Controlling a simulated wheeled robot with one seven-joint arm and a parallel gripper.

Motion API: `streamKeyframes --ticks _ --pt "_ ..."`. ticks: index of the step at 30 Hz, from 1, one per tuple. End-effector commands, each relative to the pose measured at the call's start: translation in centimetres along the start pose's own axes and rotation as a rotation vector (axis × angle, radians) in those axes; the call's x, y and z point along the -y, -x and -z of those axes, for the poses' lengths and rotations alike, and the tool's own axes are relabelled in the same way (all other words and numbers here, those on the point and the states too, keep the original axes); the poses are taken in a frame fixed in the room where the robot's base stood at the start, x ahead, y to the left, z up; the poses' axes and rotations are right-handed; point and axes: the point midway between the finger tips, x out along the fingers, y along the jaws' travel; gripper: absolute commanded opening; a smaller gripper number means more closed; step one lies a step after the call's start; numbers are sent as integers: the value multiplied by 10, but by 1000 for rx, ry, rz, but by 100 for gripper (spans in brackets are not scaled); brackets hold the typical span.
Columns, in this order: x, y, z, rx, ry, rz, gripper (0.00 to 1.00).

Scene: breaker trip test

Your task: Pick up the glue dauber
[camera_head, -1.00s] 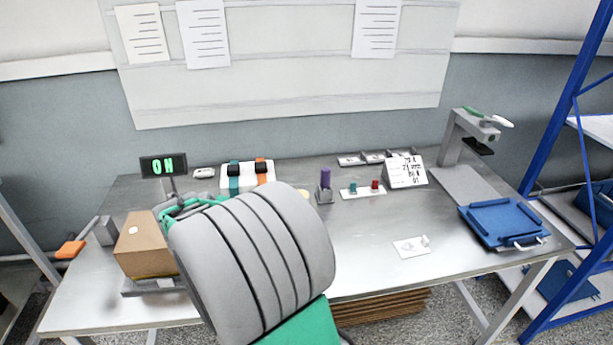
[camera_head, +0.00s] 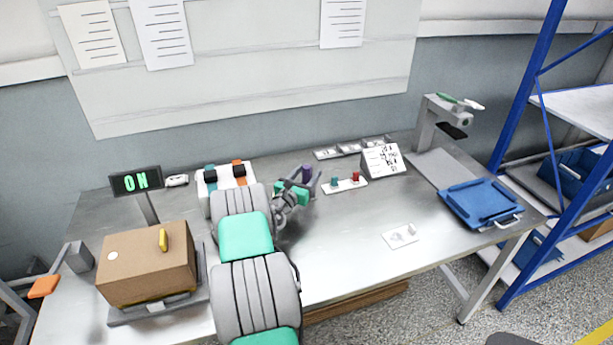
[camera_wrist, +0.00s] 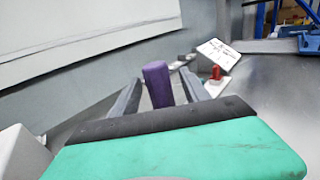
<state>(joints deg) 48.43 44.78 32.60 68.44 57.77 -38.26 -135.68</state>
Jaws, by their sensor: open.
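The purple upright cylinder, which I take to be the glue dauber (camera_head: 306,173), stands near the back middle of the metal table. In the wrist view the purple cylinder (camera_wrist: 158,88) shows between my two grey fingers. My gripper (camera_wrist: 160,78) is open, with one finger on each side of the cylinder and a visible gap on the right. In the head view my gripper (camera_head: 308,180) reaches to the cylinder and partly covers it. Its lower part and the grey holder are hidden by my gripper.
A white plate with teal and red pieces (camera_head: 345,184) stands just right of my gripper, with a printed card (camera_head: 383,160) beyond. A white unit with teal and orange parts (camera_head: 226,180) is left. A cardboard box (camera_head: 148,266) stands front left. A blue tray (camera_head: 482,203) lies right.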

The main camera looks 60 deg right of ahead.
Motion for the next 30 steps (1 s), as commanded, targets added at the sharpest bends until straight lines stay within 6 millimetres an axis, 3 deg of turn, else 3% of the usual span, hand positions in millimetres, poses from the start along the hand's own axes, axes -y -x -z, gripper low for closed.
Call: streamKeyframes --ticks 6,25,30 --pt "0 -1 1 -1 -1 -1 52" --pt "0 0 0 -1 -2 -1 1" --pt "0 0 0 -1 -2 -1 0"
